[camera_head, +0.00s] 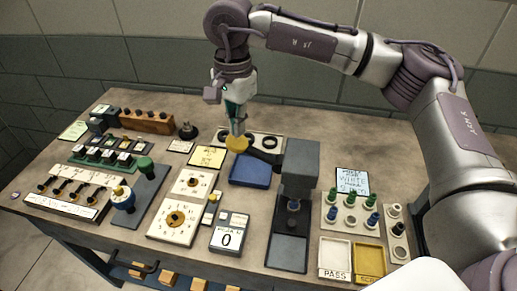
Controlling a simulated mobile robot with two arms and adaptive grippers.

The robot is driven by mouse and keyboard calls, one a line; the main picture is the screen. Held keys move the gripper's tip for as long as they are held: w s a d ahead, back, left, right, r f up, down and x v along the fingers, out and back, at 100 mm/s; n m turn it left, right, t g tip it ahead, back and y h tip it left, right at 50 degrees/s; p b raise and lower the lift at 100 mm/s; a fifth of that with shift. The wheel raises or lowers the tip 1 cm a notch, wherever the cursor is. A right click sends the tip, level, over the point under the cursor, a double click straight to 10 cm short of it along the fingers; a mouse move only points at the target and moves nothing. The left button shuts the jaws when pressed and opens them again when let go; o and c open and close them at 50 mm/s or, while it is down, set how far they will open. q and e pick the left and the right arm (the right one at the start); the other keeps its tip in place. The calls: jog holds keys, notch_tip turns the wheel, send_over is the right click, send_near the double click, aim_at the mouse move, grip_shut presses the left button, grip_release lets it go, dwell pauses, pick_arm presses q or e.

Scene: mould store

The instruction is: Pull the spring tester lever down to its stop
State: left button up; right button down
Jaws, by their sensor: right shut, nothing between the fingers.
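The spring tester (299,165) is a dark grey upright block on a base right of the table's middle. A coil spring (293,206) stands low in its front opening. Its dark lever (264,156) reaches out to the left and ends in a yellow knob (237,144). My right gripper (237,134) points down from above, shut and empty, with its fingertips right at the top of the knob. I cannot tell whether they touch it. A display box (227,238) in front reads 0. My left gripper is not in view.
A blue pad (251,171) lies below the lever. On the right are a rack of coloured springs (351,211), a PASS tray (335,258) and a yellow tray (370,262).

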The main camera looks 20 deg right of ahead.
jog(key=shift+f, duration=0.15)
jog(key=shift+f+b, duration=0.45)
jog(key=shift+b, duration=0.05)
jog(key=shift+f, duration=0.15)
jog(key=shift+f+b, duration=0.4)
jog(key=shift+b, duration=0.15)
jog(key=shift+f, duration=0.1)
